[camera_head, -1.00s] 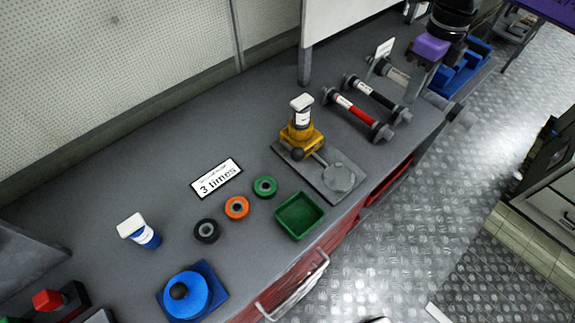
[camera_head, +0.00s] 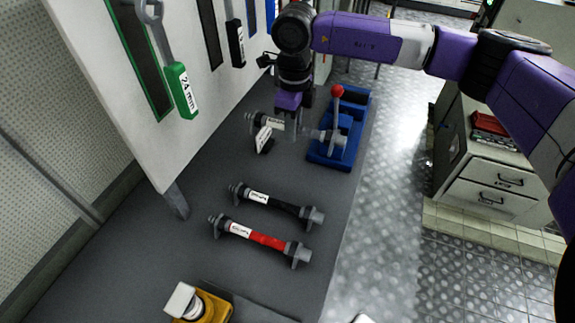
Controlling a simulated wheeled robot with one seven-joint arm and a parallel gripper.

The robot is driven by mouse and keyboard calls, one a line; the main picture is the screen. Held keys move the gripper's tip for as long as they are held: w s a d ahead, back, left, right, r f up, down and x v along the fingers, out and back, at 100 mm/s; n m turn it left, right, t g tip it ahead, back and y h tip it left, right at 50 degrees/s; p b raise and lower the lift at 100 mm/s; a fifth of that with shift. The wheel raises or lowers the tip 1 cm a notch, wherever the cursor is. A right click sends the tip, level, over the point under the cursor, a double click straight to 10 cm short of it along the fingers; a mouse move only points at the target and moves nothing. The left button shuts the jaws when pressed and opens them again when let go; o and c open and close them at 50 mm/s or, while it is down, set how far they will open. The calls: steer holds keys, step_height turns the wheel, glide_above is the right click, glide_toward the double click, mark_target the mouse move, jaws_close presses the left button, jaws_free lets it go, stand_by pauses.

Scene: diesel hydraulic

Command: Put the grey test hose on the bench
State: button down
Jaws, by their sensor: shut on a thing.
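The grey test hose (camera_head: 273,123) has a pale label and grey end fittings. It lies roughly crosswise at the far part of the dark grey bench (camera_head: 285,284). My gripper (camera_head: 292,132) points down and is shut on the hose near its middle, hiding part of it. A small white card on a dark stand (camera_head: 263,139) is just in front of the hose's left part. I cannot tell whether the hose touches the bench. Its right end is close to the blue device.
A black hose (camera_head: 285,206) and a red hose (camera_head: 266,239) lie nearer on the bench. A blue device with a red-knobbed lever (camera_head: 337,125) stands at the right edge. Wrenches hang on the white board (camera_head: 150,150) at left. A yellow device (camera_head: 203,305) stands in front.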

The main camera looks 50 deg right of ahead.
mark_target(292, 173)
step_height(292, 173, down, 14)
steer(key=p, duration=0.2)
steer(key=shift+p, duration=0.35)
steer(key=shift+f, duration=0.15)
steer(key=c, duration=1.3)
jaws_free()
step_height(292, 173, up, 12)
steer(key=b, duration=0.3)
steer(key=shift+s, duration=0.1)
